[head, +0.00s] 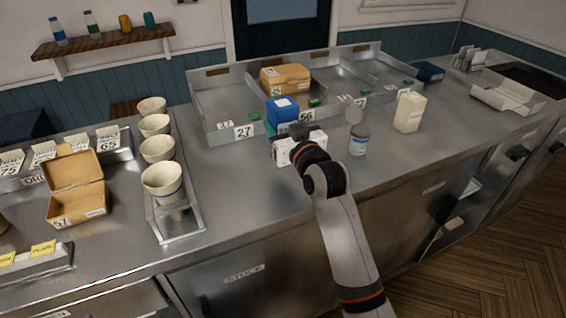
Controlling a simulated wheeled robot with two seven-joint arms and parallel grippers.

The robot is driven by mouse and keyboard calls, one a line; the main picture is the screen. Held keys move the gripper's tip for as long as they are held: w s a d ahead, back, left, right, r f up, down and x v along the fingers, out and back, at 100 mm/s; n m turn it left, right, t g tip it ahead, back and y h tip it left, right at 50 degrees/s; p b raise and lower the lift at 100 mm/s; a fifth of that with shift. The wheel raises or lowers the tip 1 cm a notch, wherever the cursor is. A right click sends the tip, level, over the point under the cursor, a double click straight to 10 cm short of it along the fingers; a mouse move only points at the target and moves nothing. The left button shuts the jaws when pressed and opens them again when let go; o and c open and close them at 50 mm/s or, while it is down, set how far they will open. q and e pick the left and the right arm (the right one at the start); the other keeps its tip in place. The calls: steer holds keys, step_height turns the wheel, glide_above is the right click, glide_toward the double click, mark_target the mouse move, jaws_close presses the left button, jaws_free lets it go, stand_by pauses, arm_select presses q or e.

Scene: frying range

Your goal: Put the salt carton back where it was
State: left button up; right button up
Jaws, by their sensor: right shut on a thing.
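My right gripper (284,132) reaches in from the lower right over the counter. It is shut on a blue carton (284,113) with a white patch on top, just beyond its white body. The carton looks upright, in front of the sectioned metal tray. Its lower part and my fingertips are mostly hidden, so I cannot tell whether it touches the counter. A cream carton (410,112) stands upright on the counter to the right. No lettering is readable to show which carton is salt. My left gripper is not in view.
The sectioned tray (212,104) behind holds a cardboard box (285,78). Stacked cups (162,184) and an open box (76,203) stand left. The counter is clear between cups and gripper.

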steer(key=shift+f, duration=3.6)
steer(key=shift+f, duration=0.15)
steer(key=o, duration=1)
steer(key=shift+o, duration=0.2)
steer(key=shift+r, duration=0.2)
steer(key=v, duration=1.2)
steer(key=shift+b, duration=0.35)
